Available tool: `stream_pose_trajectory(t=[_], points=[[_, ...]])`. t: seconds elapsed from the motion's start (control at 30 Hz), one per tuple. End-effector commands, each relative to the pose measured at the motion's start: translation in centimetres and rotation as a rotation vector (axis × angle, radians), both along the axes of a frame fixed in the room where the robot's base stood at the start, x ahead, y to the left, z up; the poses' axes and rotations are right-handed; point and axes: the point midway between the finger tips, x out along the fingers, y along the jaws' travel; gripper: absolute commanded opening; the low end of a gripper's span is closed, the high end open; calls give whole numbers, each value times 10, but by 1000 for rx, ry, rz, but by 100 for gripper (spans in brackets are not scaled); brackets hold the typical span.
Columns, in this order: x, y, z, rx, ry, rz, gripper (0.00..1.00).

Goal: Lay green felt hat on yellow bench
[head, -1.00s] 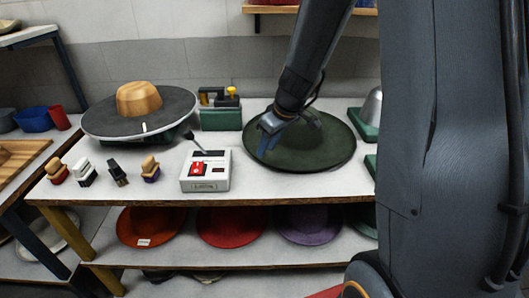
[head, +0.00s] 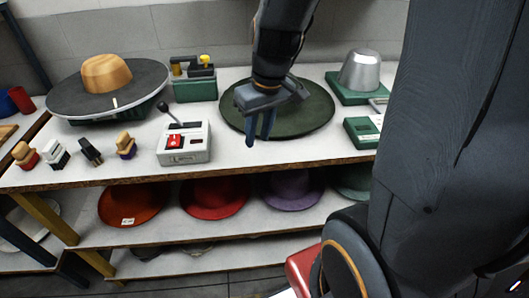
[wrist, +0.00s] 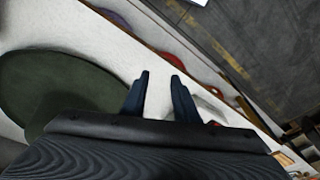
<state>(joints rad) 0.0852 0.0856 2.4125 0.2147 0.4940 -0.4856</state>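The green felt hat (head: 312,118) lies brim-down on the white-topped bench with yellow legs (head: 262,157); its dark brim also shows at the left of the wrist view (wrist: 55,90). My gripper (head: 262,130) points down over the hat's front brim, and its wrist hides most of the crown. In the wrist view the two fingers (wrist: 160,78) are apart with bare white top between them. The gripper is open and empty, to one side of the brim there; its height above the bench is hard to tell.
A grey hat press with a wooden block (head: 107,75) stands left. A white lever box (head: 185,143), a green tool holder (head: 194,84) and several brushes (head: 90,151) stand nearby. A metal dome on a green base (head: 360,72) is right. Coloured hats (head: 215,196) fill the lower shelf.

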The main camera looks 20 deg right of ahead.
Motion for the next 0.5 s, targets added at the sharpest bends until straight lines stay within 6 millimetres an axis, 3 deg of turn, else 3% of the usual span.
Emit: stream_pose_trajectory(t=[0.1,0.2,0.33,0.5], points=[[-39,7,-15,-28,59,-94,27],[-59,8,-22,-48,84,-159,27],[-72,9,-27,-61,98,-206,27],[-74,9,-28,-63,101,-215,27]])
